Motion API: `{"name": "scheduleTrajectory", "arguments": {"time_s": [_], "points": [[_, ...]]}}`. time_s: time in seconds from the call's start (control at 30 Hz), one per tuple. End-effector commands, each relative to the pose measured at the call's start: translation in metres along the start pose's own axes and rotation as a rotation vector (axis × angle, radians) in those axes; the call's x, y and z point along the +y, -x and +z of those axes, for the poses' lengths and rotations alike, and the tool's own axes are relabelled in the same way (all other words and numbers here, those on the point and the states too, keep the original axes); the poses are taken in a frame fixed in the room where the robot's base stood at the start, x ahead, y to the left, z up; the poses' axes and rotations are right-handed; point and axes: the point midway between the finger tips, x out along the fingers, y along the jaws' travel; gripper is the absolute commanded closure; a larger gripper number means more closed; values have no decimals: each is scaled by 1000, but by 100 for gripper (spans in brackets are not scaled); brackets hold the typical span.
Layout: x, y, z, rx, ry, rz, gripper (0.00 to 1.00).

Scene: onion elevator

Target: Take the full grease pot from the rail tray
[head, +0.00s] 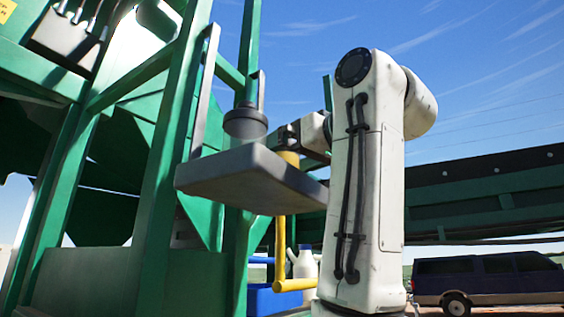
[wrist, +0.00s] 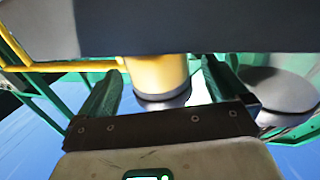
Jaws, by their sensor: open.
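The rail tray (head: 235,175) is a grey slab seen from below in the head view; its edge (wrist: 190,30) fills the top of the wrist view. A yellow pot (head: 289,158) with a grey metal end stands at the tray's far side. In the wrist view the yellow pot (wrist: 158,74) sits between the spread fingers of my gripper (wrist: 161,88), with a gap on both sides. My gripper (head: 290,136) is open, beside the pot's upper part. A dark grey lidded pot (head: 245,124) stands on the tray to the left. I cannot see inside either pot.
The grey pot (wrist: 275,92) is close outside the right finger in the wrist view. Green steel posts (head: 165,140) rise left of the tray. A yellow rail (head: 280,235) runs below it. A white jug (head: 304,263) and a blue box (head: 265,299) are lower down.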

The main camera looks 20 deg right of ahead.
Motion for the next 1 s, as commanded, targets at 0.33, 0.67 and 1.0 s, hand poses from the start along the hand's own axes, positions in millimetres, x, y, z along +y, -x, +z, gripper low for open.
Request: {"name": "scheduleTrajectory", "arguments": {"time_s": [0.33, 0.67, 1.0], "points": [[0, -19, 0, 0, 0, 1, 0], [0, -19, 0, 1, 0, 1, 23], [0, -19, 0, 1, 0, 1, 56]]}}
